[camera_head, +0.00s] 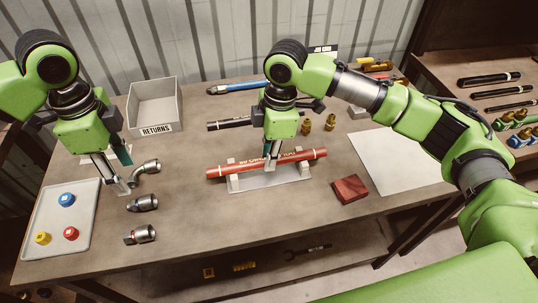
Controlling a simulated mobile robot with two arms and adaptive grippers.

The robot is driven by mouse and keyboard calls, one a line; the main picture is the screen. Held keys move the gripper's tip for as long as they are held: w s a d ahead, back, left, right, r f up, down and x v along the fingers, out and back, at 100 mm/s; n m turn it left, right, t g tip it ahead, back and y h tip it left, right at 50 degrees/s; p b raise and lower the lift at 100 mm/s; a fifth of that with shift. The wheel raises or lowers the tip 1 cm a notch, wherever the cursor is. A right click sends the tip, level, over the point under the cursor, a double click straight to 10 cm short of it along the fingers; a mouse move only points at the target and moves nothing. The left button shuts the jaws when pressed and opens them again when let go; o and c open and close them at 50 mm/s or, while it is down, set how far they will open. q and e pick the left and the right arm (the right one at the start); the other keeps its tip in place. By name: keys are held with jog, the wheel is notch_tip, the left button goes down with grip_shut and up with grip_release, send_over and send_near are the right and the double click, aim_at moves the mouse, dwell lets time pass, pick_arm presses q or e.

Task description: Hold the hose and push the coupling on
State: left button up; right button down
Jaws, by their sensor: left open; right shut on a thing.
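The red hose (226,171) lies lengthwise on a cradle with pale supports (249,182) near the middle of the table. My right gripper (270,165) is over the middle of the hose and shut on it. Its fingers hide part of the hose. My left gripper (120,174) points down, open, at the left of the table, close beside a bent metal coupling (148,167). I cannot tell whether it touches the coupling. Two more metal couplings, one (143,203) and another (140,235), lie in front of it on the table.
A white tray (48,213) with blue, yellow and red caps is at the left. A grey RETURNS bin (155,103) stands at the back. A red block (350,189), a white sheet (395,160) and brass fittings (330,122) lie to the right. The front middle is clear.

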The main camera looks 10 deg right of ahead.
aim_at(143, 199)
pick_arm(q)
notch_tip(143, 199, down, 12)
jog(key=shift+r, duration=0.1)
dwell(0.5)
jog(key=shift+c, duration=0.3)
grip_shut()
jog(key=shift+r, duration=3.55)
jog(key=shift+y, duration=0.9)
jog(key=w+d+f, duration=0.1)
jog(key=d, duration=0.1)
jog(key=w+d+f, duration=0.1)
jog(key=d, duration=0.1)
jog(key=d+f, duration=0.1)
jog(key=d, duration=0.1)
jog(key=shift+w+d+f, duration=0.3)
jog(key=shift+w+d, duration=0.05)
jog(key=shift+w, duration=0.05)
jog(key=shift+w+f, duration=0.1)
jog(key=shift+f, duration=0.05)
